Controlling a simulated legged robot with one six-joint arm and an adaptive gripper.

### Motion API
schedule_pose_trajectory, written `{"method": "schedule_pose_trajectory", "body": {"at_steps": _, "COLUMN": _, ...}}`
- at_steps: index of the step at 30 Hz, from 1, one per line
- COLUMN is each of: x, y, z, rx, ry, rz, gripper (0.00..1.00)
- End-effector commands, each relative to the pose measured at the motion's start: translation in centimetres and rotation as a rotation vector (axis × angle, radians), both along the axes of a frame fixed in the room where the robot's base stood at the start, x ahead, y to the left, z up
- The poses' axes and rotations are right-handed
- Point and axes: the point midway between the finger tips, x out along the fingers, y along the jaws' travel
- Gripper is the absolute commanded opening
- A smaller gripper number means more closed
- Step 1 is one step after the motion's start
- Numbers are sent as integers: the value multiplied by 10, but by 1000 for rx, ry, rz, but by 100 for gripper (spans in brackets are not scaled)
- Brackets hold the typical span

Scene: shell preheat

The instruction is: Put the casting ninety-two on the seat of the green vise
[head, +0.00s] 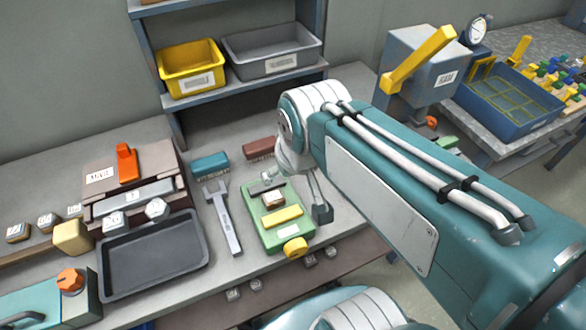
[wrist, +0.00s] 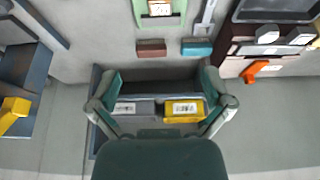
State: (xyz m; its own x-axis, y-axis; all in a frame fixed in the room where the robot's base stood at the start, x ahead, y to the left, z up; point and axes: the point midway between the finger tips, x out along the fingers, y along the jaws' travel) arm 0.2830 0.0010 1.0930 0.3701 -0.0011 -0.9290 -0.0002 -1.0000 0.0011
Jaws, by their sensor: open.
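The green vise (head: 290,236) stands on the bench in the head view, with a yellow bar and a yellow knob at its front. A small brown block with a white top (head: 272,199) sits on the vise; its marking is too small to read. Both also show at the top edge of the wrist view, the vise (wrist: 178,20) and the block (wrist: 160,8).
A grey caliper-like tool (head: 225,220) and a dark tray (head: 155,255) lie left of the vise. A teal block (head: 210,165) and a brown block (head: 258,148) lie behind it. Yellow (head: 190,72) and grey (head: 272,52) bins stand on the back shelf.

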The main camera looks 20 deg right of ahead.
Motion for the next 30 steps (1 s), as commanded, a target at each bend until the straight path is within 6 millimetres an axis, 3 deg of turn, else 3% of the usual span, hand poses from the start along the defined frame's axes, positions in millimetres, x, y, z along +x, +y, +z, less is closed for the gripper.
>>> {"method": "schedule_pose_trajectory", "body": {"at_steps": 3, "x": -20, "y": 0, "z": 9, "rx": 0, "ry": -70, "rz": 0, "gripper": 100}}
{"method": "schedule_pose_trajectory", "body": {"at_steps": 8, "x": -33, "y": 0, "z": 12, "rx": 0, "ry": -110, "rz": 0, "gripper": 100}}
{"method": "schedule_pose_trajectory", "body": {"at_steps": 30, "x": -33, "y": 0, "z": 12, "rx": 0, "ry": -112, "rz": 0, "gripper": 100}}
